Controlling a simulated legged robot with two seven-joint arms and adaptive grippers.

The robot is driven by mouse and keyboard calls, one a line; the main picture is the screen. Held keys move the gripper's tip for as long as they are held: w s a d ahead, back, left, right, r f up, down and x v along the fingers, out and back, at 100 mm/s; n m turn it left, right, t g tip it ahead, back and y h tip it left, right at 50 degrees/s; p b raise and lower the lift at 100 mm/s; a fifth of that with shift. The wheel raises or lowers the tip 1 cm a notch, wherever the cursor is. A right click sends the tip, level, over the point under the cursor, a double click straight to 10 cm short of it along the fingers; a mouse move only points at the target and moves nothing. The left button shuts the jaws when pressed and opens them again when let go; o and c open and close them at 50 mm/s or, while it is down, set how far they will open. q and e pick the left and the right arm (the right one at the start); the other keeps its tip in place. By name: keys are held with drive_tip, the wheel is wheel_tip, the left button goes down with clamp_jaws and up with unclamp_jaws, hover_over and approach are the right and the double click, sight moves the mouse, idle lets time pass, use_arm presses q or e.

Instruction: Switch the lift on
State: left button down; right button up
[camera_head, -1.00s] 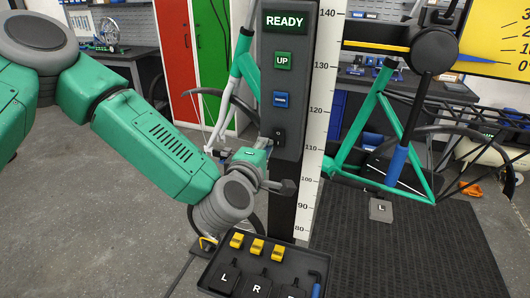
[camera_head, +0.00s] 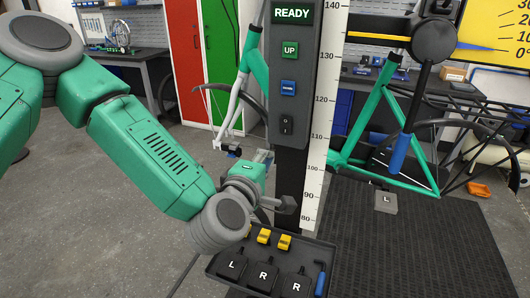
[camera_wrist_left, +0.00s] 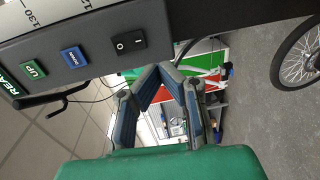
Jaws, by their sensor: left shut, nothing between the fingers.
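The lift's control panel (camera_head: 290,75) stands on the column, with a READY display (camera_head: 292,13), a green UP button (camera_head: 290,49) and a blue button (camera_head: 288,88). Below them is a black rocker switch (camera_head: 286,125). In the left wrist view the rocker switch (camera_wrist_left: 127,43) shows its O and I marks. My left gripper (camera_head: 264,156) is just below and left of the panel, apart from the switch. In the left wrist view my left gripper (camera_wrist_left: 162,75) is shut and empty, with the switch to the upper left of its fingertips. My right gripper is not in view.
A tray (camera_head: 222,262) with black L and R blocks and yellow pieces sits below my left wrist. A green bike frame (camera_head: 361,120) hangs right of the white scale (camera_head: 321,120). A black mat (camera_head: 420,250) covers the floor at right.

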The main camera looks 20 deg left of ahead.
use_arm(q)
drive_tip(key=shift+s, duration=2.95)
drive_tip(key=s+d+f+m+g+h+b, duration=0.1)
drive_tip(key=s+f+m+g+b, duration=0.2)
drive_tip(key=f, duration=0.8)
drive_tip(key=s+d+f+m+g+h+b, duration=0.15)
drive_tip(key=s+f+m+g, duration=0.35)
drive_tip(key=f, duration=0.5)
drive_tip(key=s+a+f+m+g+y+b, duration=0.1)
drive_tip(key=s+a+f+m+g, duration=0.3)
drive_tip(key=s+f, duration=0.5)
drive_tip(key=s+a+f+m+g+y+b, duration=0.2)
drive_tip(key=s+a+f+m+g, duration=0.2)
drive_tip(key=s+a+f, duration=0.5)
drive_tip(key=shift+s+a+f+m, duration=0.2)
drive_tip(key=shift+s+f+m, duration=0.35)
drive_tip(key=shift+s+m, duration=0.5)
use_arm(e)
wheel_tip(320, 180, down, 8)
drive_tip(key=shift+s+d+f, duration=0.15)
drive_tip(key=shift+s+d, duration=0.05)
